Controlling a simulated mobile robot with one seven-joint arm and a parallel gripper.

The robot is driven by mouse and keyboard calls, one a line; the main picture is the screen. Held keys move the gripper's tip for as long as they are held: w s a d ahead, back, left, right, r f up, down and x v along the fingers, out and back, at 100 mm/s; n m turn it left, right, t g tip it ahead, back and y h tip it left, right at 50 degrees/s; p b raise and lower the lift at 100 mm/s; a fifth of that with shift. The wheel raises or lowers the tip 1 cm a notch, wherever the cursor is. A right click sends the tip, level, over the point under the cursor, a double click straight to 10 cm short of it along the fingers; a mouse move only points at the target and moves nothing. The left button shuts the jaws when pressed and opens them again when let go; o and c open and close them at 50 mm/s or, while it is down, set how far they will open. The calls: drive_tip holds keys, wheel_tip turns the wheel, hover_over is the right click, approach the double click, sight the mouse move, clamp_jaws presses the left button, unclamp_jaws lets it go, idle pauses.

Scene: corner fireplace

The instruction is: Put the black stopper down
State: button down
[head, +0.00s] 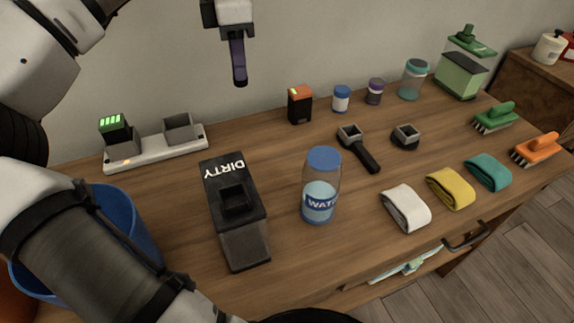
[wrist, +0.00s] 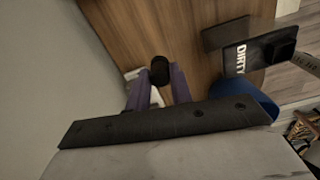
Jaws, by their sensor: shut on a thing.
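The black stopper (wrist: 160,70) shows in the wrist view as a small dark, rounded piece at the tips of my purple fingers. My gripper (head: 239,74) is shut on it and hangs high over the back of the wooden table (head: 280,142), near the wall. In the head view the stopper is hard to tell apart from the dark fingertips. It is held in the air, apart from the tabletop. The wrist view also shows my gripper (wrist: 158,86) from behind.
Below are a white charger (head: 158,148), a black DIRTY box (head: 220,175), a water bottle (head: 321,185) and a blue bucket (head: 130,215). A black-and-orange battery (head: 299,105), jars, folded cloths and brushes stand to the right. Bare wood lies between the charger and the battery.

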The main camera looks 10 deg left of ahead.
sight(241, 85)
wheel_tip(241, 85, down, 20)
drive_tip(key=shift+r+b, duration=0.2)
drive_tip(key=shift+b, duration=0.2)
drive_tip(key=shift+f, duration=0.1)
drive_tip(key=c, duration=1.7)
unclamp_jaws()
drive_tip(key=shift+f, duration=0.1)
drive_tip(key=o, duration=0.4)
drive_tip(key=shift+o, duration=0.2)
wheel_tip(241, 85, up, 12)
drive_tip(key=shift+r, duration=0.25)
